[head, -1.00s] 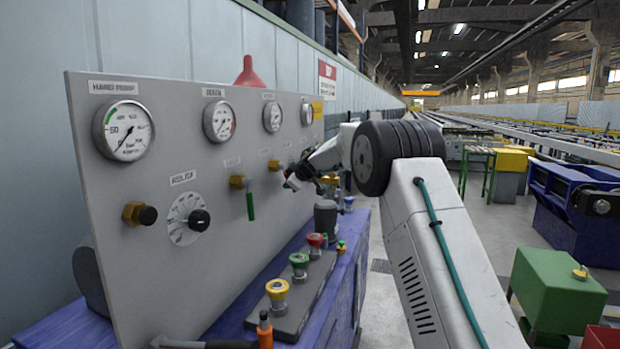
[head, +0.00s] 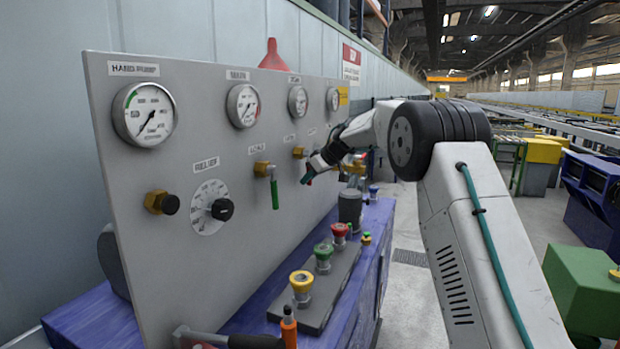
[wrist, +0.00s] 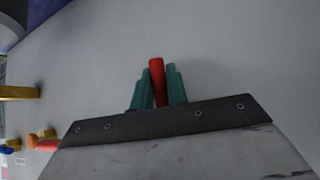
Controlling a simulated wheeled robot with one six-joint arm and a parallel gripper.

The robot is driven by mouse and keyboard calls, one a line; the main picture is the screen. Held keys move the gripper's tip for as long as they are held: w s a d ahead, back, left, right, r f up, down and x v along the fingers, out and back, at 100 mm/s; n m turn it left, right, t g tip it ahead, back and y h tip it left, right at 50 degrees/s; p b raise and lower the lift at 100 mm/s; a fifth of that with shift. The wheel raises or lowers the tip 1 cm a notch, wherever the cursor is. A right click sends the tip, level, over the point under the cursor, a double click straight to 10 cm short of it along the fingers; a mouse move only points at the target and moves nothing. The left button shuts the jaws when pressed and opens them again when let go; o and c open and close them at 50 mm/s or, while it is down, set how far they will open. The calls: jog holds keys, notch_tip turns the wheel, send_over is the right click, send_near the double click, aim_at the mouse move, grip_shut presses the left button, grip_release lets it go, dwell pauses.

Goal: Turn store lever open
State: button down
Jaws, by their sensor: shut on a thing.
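A grey upright panel (head: 225,155) carries a row of gauges and brass valves. A brass valve body (head: 298,152) sits in the row to the right of the valve with the green lever (head: 275,193). My gripper (head: 307,179) is at the panel just below that brass body, and its small label is not readable. In the wrist view my gripper (wrist: 159,88) is shut with its teal fingers on either side of a red lever handle (wrist: 157,70). The handle's tip sticks out past the fingers.
A black dial (head: 222,209) and a black-tipped brass fitting (head: 162,202) are to the left. Below are yellow (head: 301,282), green (head: 323,253) and red (head: 339,232) knobs on a block, and a dark cup (head: 350,207). The blue bench (head: 371,265) runs under the panel.

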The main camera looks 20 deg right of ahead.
jog(key=shift+a+r, duration=0.1)
jog(key=shift+r, duration=0.05)
jog(key=c, duration=1.4)
grip_release()
jog(key=shift+a, duration=0.1)
jog(key=shift+d, duration=0.2)
jog(key=v, duration=0.7)
jog(key=shift+s+d+r, duration=0.1)
jog(key=shift+s+r, duration=0.1)
